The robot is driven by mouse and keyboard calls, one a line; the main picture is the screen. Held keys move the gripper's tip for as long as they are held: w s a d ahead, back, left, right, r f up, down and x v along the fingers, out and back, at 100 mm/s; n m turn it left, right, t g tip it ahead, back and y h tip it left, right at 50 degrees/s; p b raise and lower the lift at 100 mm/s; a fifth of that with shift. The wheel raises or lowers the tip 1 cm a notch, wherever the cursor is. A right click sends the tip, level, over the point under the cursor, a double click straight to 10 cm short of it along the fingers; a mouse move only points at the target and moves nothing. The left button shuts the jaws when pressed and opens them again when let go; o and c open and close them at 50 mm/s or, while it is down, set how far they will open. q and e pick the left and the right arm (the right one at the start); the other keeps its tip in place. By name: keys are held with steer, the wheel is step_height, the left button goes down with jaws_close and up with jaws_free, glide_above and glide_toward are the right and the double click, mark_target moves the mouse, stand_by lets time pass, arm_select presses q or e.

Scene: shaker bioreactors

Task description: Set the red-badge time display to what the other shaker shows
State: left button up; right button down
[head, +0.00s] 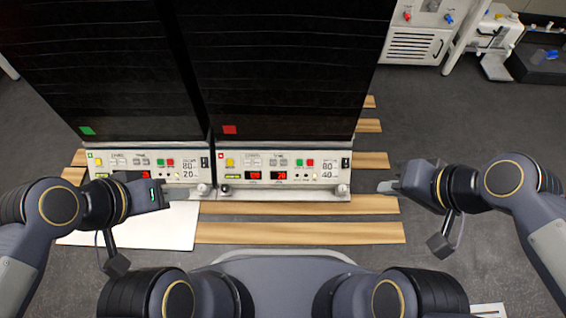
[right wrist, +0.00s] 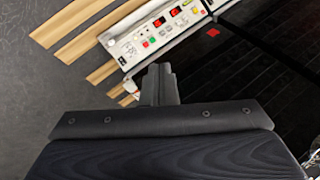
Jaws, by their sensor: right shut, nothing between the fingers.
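The red-badge shaker (head: 290,60) stands on the right, with a red square (head: 229,129) on its dark front. Its white control panel (head: 325,178) has two red-lit displays; the right-hand one, under the TIME label, is the time display (head: 279,176), and its digits are too small to read surely. The green-badge shaker (head: 100,60) stands beside it on the left; my left gripper (head: 205,190) covers part of its panel (head: 95,160) and displays. Whether that gripper is open cannot be told. My right gripper (head: 385,187) is shut and empty, right of the red-badge panel; its fingers show in the right wrist view (right wrist: 158,82).
Wooden slats (head: 300,232) lie on the dark floor before and beside the shakers. A white sheet (head: 140,232) lies below my left gripper. A white cabinet (head: 420,35) stands at the back right.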

steer(key=w+a+f+m+g+y+p, duration=0.1)
steer(key=w+a+f+m+y, duration=0.25)
steer(key=w+m, duration=0.45)
steer(key=w+a+f+m+y+p, duration=0.1)
steer(key=w+a+f+m+y, duration=0.25)
steer(key=w+m, duration=0.45)
steer(key=w+a+f+m+g+y+p, duration=0.15)
steer(key=w+a+f+m, duration=0.35)
steer(key=m, duration=0.6)
steer(key=w+a+f+m+t+h, duration=0.1)
steer(key=a+f+m+t, duration=0.1)
steer(key=f+m, duration=0.6)
steer(key=a+f+m+t+h+p, duration=0.1)
steer(key=f+m+t, duration=0.3)
steer(key=f+m, duration=0.5)
steer(key=w+a+f+m+t+h, duration=0.1)
steer(key=a+f+m+t, duration=0.2)
steer(key=f+m, duration=0.6)
steer(key=m, duration=0.7)
steer(key=shift+w+f, duration=0.25)
steer(key=shift+w, duration=0.1)
steer(key=shift+a, duration=0.1)
